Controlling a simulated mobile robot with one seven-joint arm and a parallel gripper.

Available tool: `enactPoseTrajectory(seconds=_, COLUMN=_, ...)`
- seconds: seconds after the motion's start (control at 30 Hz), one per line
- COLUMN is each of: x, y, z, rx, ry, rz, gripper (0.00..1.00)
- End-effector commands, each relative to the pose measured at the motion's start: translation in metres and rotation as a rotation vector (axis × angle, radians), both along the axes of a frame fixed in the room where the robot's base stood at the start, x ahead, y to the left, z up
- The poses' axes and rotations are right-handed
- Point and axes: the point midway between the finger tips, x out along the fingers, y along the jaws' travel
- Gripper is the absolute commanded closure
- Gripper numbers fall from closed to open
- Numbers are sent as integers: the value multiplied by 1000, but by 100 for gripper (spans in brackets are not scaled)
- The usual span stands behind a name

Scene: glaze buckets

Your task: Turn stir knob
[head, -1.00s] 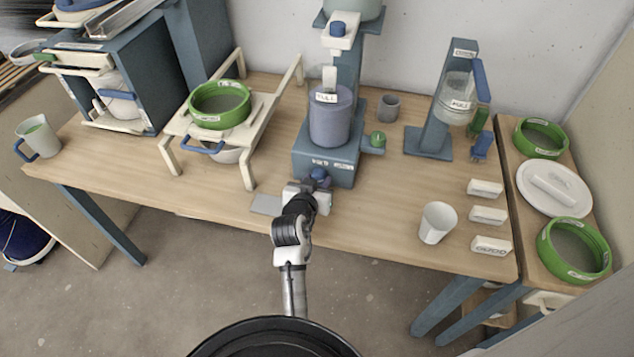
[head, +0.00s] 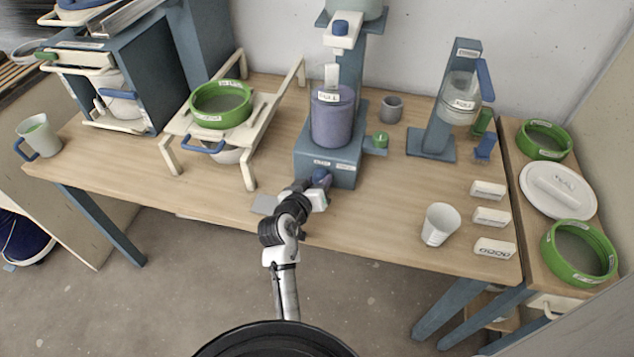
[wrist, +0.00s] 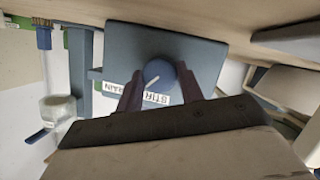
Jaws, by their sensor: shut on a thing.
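The stir knob (wrist: 159,76) is a round blue dial with a white pointer line, on the front of the blue-grey mixer base (head: 329,166). In the wrist view a label reading "STIR" and part of another word sit beside it. My gripper (wrist: 160,85) is shut on the knob, one dark finger on each side. In the head view the knob (head: 320,175) shows just past my gripper (head: 311,190), which partly hides it. A purple-grey bucket (head: 332,118) with a label stands on the mixer base.
A green knob (head: 380,140) sticks out at the base's right. A grey cup (head: 391,108) stands behind it. A white cup (head: 440,224) and several labelled white blocks (head: 491,217) stand at the right. A sieve stand (head: 262,110) is at the left.

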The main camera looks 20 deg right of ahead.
Motion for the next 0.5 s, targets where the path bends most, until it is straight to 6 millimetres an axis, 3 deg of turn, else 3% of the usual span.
enactPoseTrajectory(seconds=0.17, x=0, y=-1, z=1, rx=0, ry=-3, rz=-1, gripper=86)
enactPoseTrajectory(seconds=0.2, x=0, y=-1, z=1, rx=0, ry=-3, rz=-1, gripper=59)
enactPoseTrajectory(seconds=0.33, x=0, y=0, z=1, rx=0, ry=-3, rz=-1, gripper=42)
enactPoseTrajectory(seconds=0.5, x=0, y=0, z=0, rx=0, ry=-1, rz=0, gripper=41)
